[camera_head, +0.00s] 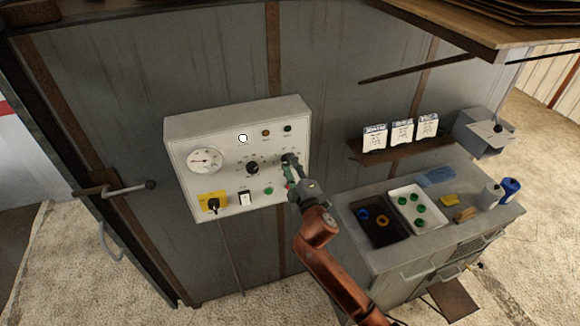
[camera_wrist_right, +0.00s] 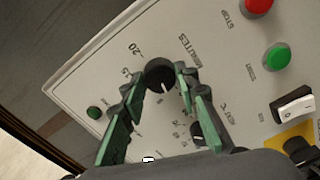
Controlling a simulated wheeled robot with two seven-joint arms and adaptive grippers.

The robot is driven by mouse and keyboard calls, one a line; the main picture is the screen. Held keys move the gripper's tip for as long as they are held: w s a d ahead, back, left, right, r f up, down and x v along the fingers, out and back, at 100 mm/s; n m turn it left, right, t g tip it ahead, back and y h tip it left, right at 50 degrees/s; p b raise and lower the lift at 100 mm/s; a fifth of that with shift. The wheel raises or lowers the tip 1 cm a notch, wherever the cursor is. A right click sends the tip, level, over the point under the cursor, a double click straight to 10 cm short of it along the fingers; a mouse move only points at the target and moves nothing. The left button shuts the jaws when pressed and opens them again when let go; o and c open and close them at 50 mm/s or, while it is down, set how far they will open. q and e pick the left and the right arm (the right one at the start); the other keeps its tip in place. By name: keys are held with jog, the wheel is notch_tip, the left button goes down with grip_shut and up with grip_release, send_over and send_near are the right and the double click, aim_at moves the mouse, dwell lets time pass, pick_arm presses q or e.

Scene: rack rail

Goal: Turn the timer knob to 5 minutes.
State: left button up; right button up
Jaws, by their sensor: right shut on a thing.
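The timer knob (camera_wrist_right: 160,76) is a round black knob on the white control panel, with "MINUTES" printed beside it. Its white pointer line points down and slightly right in the wrist view. The number it points at cannot be read; "20" shows at its upper left. My right gripper (camera_wrist_right: 159,84) has its green-sided fingers on either side of the knob, shut on it. In the head view my right gripper (camera_head: 289,171) reaches the panel's right part and largely hides the knob. My left gripper is not in view.
The control panel (camera_head: 180,130) also carries a gauge (camera_head: 205,160), a second black knob (camera_head: 252,168), a green button (camera_head: 268,190), a rocker switch (camera_head: 245,198) and a yellow-plated switch (camera_head: 213,205). A grey cabinet (camera_head: 365,250) with trays stands at the right, below a shelf (camera_head: 365,155).

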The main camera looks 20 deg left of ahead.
jog(key=m, duration=0.4)
jog(key=shift+f+m, duration=0.1)
jog(key=shift+m, duration=0.3)
dwell(0.4)
jog(key=o, duration=1.1)
jog(key=shift+o, duration=0.2)
jog(key=v, duration=1.2)
